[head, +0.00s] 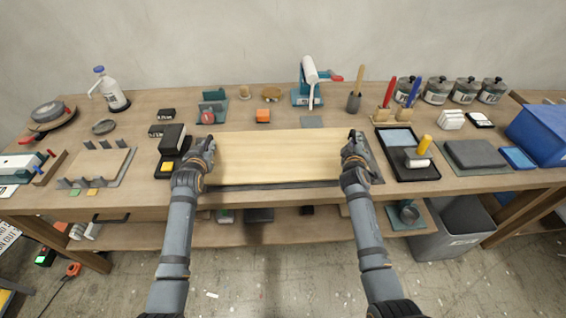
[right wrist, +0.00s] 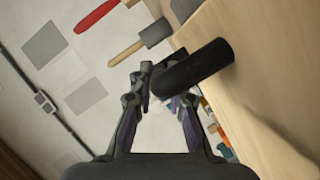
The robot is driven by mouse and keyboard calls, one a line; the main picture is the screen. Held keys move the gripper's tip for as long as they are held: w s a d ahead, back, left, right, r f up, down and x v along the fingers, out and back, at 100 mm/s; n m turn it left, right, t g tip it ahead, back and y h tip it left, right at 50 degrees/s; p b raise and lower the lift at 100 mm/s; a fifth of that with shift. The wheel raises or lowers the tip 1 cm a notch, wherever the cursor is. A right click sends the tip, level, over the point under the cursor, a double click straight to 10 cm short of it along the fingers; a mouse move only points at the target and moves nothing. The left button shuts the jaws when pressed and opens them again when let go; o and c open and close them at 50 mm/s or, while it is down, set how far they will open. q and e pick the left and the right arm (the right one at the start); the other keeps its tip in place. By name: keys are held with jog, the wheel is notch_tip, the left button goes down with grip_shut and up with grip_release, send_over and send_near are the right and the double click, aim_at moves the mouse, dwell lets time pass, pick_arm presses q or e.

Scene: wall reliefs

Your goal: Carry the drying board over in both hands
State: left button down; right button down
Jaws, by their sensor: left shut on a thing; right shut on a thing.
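The drying board (head: 278,157) is a long pale wooden plank at the middle front of the bench. It lies level over a dark grey mat (head: 265,186); I cannot tell whether it touches it. My left gripper (head: 207,146) is shut at the board's left end; its grip is hidden by the hand. My right gripper (head: 352,144) is shut at the right end. In the right wrist view, the right gripper (right wrist: 150,82) is closed on a black round handle (right wrist: 200,64) that sticks out from the board (right wrist: 275,75).
A black tray (head: 424,175) with a roller stands close right of my right gripper. A black block (head: 172,138) stands close left of my left gripper. The workbench (head: 225,206) is crowded.

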pick_arm(q)
jog(key=shift+f+b, duration=0.3)
jog(key=shift+f, duration=0.3)
pick_arm(e)
jog(key=shift+f, duration=0.6)
pick_arm(q)
jog(key=c, duration=1.7)
grip_release()
pick_arm(e)
jog(key=c, duration=1.7)
grip_release()
pick_arm(q)
jog(key=o, duration=0.4)
jog(key=shift+r, duration=0.1)
pick_arm(e)
jog(key=o, duration=0.4)
jog(key=shift+r, duration=0.15)
pick_arm(q)
jog(key=shift+s, duration=0.1)
pick_arm(e)
jog(key=shift+s, duration=0.1)
pick_arm(q)
jog(key=shift+s, duration=0.2)
jog(key=v, duration=1.1)
jog(key=shift+s+r, duration=0.2)
jog(key=shift+s, duration=0.1)
pick_arm(e)
jog(key=v, duration=0.7)
jog(key=shift+s+a, duration=0.1)
jog(key=shift+s, duration=0.1)
